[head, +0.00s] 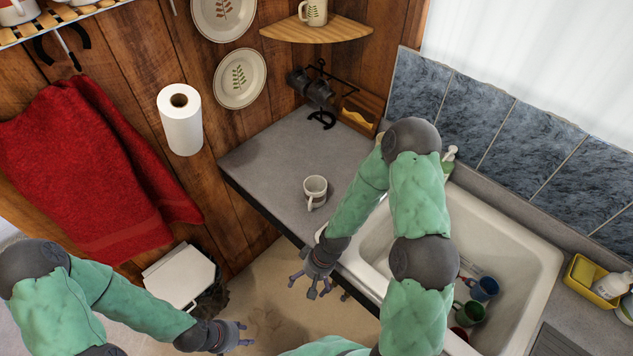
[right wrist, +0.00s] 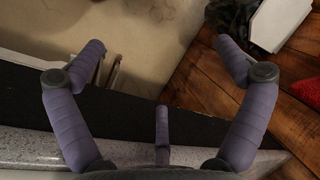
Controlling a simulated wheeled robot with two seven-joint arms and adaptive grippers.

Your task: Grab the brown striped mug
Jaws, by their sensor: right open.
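A pale mug (head: 315,187) stands upright on the grey counter, its handle toward the front; brown stripes cannot be made out at this size. In the sink lie a blue mug (head: 484,289), a green mug (head: 470,312) and a partly hidden reddish-brown one (head: 459,333). My right gripper (head: 312,288) is open and empty, in front of the counter edge and apart from the pale mug. In the right wrist view its spread fingers (right wrist: 165,75) hold nothing. My left gripper (head: 243,336) is open and empty over the floor at lower left.
The grey counter (head: 265,155) is mostly clear around the pale mug. The white sink (head: 520,245) is at right, partly behind my right arm. A corner shelf (head: 335,32) holds another mug (head: 314,12). A paper roll (head: 181,125), red towel (head: 90,165) and white-lidded bin (head: 180,276) are at left.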

